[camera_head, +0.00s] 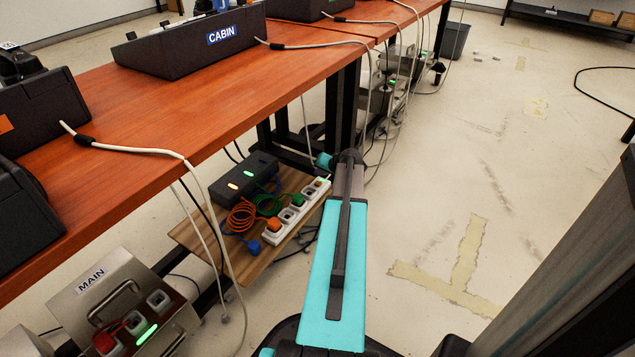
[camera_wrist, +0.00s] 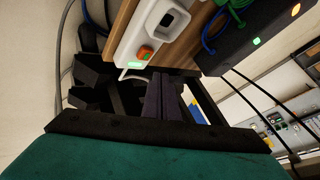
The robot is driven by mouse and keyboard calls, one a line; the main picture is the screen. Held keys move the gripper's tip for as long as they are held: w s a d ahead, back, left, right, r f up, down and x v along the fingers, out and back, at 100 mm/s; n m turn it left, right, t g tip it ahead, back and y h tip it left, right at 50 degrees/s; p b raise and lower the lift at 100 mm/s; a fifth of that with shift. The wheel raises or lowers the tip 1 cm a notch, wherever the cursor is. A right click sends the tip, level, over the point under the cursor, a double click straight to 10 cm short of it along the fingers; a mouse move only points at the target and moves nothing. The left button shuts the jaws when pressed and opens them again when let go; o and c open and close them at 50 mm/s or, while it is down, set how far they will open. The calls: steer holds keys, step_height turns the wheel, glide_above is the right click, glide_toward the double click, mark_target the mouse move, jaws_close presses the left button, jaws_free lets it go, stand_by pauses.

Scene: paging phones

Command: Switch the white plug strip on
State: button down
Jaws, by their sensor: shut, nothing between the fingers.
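The white plug strip (camera_head: 283,228) lies on a low wooden shelf under the table. An orange plug (camera_head: 273,224) and a green plug (camera_head: 297,200) sit in it. A green light (camera_head: 319,180) glows at its far end. In the wrist view, the strip's end (camera_wrist: 128,48) shows an orange switch (camera_wrist: 146,53) beside the glowing green light (camera_wrist: 134,65) and an empty socket (camera_wrist: 166,20). My gripper (camera_wrist: 160,76) is shut and empty, its tips close to this end. I cannot tell whether they touch it. In the head view, my arm hides the gripper.
A dark box (camera_head: 247,174) with lit lamps and coiled orange and green cables lie beside the strip. The wooden shelf (camera_head: 207,240) sits below the red-brown tabletop (camera_head: 170,110). A metal MAIN box (camera_head: 120,290) stands at lower left. Cables hang nearby; the floor at right is open.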

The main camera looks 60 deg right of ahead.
steer(key=shift+r+p, duration=0.95)
steer(key=shift+r, duration=0.95)
steer(key=w+a+f+n+g+y+p, duration=0.1)
steer(key=w+a+n+y+p, duration=0.2)
steer(key=a, duration=0.8)
steer(key=w+a+f+g+p, duration=0.1)
steer(key=w+a+f+p, duration=0.15)
steer(key=a+p, duration=0.6)
steer(key=w+a+f+n+g+y+p, duration=0.1)
steer(key=w+a+n+g+y, duration=0.15)
steer(key=a, duration=1.05)
steer(key=s+a+n+g+y+p, duration=0.1)
steer(key=s+a+n+g+p, duration=0.25)
steer(key=a+p, duration=0.95)
steer(key=s+a+r+n+g+h+p, duration=0.1)
steer(key=s+a+r+n+g+p, duration=0.1)
steer(key=s+a, duration=0.9)
steer(key=s+a+r+n+g+h+p, duration=0.1)
steer(key=s+a+r+n+g+p, duration=0.2)
steer(key=s+a+r+p, duration=0.4)
steer(key=shift+s+a+r+g+h, duration=0.2)
steer(key=shift+s+a+g+h, duration=0.2)
steer(key=shift+s+a, duration=2.2)
steer(key=shift+w+a, duration=0.3)
